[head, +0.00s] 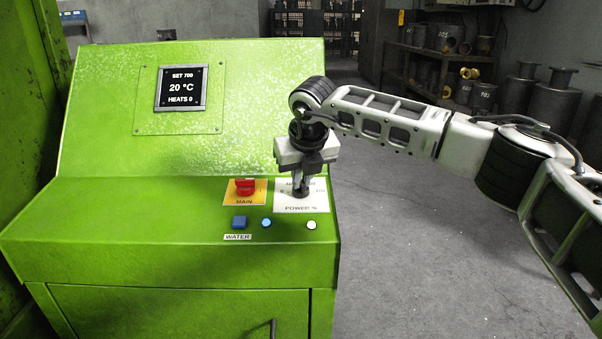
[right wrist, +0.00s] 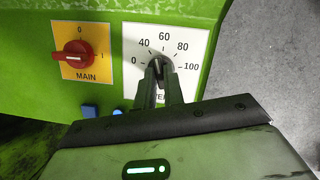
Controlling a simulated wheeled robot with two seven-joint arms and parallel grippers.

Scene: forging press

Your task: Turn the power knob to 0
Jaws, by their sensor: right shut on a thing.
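The power knob is a small dark knob (right wrist: 159,68) on a white dial plate (right wrist: 190,40), which also shows in the head view (head: 318,204). The dial is printed 0 at the left, 40, 60 and 80 over the top, and 100 at the right. My right gripper (head: 300,190) reaches down onto the plate from above, its fingers shut on the power knob. In the right wrist view the fingers (right wrist: 160,80) hide most of the knob, so I cannot tell its setting. My left gripper is not in view.
Left of the dial is the red MAIN switch (head: 244,187) on a yellow plate. In front are a blue WATER button (head: 239,222), a blue lamp (head: 266,223) and a pale lamp (head: 311,225). A display (head: 181,88) reads 20 °C. Shelves stand behind at right.

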